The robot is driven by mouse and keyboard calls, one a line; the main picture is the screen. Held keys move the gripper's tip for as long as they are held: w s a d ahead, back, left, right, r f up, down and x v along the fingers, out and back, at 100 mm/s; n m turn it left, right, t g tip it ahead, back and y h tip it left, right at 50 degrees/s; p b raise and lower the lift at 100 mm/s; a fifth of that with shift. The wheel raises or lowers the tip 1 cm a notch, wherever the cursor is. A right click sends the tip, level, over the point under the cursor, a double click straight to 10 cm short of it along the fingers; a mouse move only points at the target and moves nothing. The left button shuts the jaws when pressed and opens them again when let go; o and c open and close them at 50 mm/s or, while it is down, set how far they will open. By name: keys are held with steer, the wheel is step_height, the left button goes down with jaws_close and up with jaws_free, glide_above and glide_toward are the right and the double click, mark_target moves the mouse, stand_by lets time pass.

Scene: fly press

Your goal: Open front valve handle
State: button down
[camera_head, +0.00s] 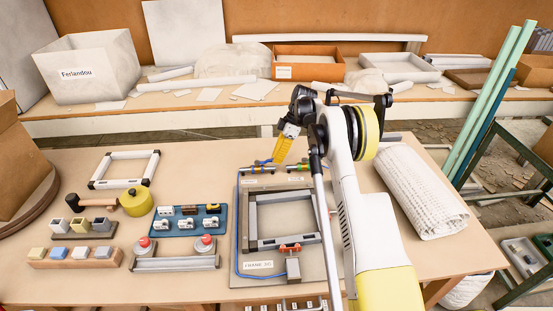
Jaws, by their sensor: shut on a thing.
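The press fixture is a grey board (281,215) on the table, with a square metal frame (252,215) on it. A small red-orange valve handle (290,248) sits at its near edge, above a grey block. Coloured fittings (302,168) line the board's far edge, with a small blue handle (263,162) at their left. My gripper (274,161) points down at this far edge, left of my forearm. Its fingertips are small here and appear closed at the blue handle. They are well away from the red-orange handle. My arm hides the board's right side.
A blue hose (238,225) runs along the board's left edge. A blue tray (188,220), a fixture with red buttons (175,262) and a mallet (95,202) stand left. A white mesh roll (420,190) lies right. The back shelf (200,102) holds boxes.

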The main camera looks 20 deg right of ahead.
steer(key=c, duration=1.4)
jaws_free()
steer(key=shift+w+a+f, duration=0.1)
steer(key=v, duration=1.2)
